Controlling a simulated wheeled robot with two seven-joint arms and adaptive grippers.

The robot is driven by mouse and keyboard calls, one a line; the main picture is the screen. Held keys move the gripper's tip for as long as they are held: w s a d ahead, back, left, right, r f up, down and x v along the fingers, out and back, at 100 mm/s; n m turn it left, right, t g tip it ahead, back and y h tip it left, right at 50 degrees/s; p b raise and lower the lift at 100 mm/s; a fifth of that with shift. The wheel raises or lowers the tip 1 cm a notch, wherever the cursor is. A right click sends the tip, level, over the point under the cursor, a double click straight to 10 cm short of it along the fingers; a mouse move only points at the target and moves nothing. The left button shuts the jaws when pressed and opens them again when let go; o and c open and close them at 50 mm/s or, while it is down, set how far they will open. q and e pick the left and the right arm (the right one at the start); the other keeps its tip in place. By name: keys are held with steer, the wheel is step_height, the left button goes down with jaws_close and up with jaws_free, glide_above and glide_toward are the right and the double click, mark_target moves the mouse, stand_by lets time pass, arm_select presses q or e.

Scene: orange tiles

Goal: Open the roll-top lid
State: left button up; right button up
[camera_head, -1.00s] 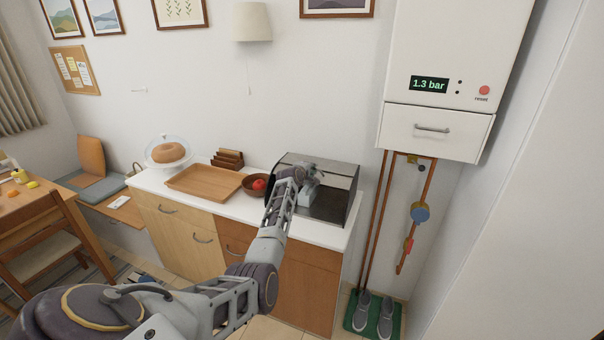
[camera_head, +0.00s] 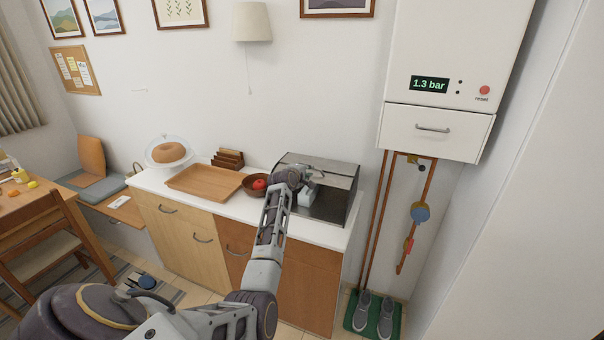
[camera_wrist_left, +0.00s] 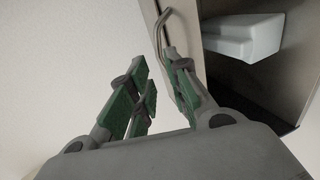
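The roll-top box (camera_head: 333,207) stands at the right end of the white counter. Its front shows a dark opening, and a silvery lid surface (camera_head: 330,167) lies along its top. In the left wrist view I see a metal bar handle (camera_wrist_left: 160,35) on the lid's edge and a white block (camera_wrist_left: 243,38) in the dark interior. My left gripper (camera_head: 307,185) is at the left front of the box. In the left wrist view the left gripper (camera_wrist_left: 163,80) has its green-padded fingers apart, just below the handle; I cannot tell whether they touch it. My right gripper is not in view.
A bowl with a red fruit (camera_head: 256,185) stands left of the box, close to my arm. A wooden tray (camera_head: 204,181), a brown rack (camera_head: 228,159) and a domed cake stand (camera_head: 169,152) are further left. Pipes (camera_head: 378,225) and a boiler (camera_head: 455,60) are to the right.

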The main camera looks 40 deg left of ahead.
arm_select(q)
steer(key=shift+v, duration=2)
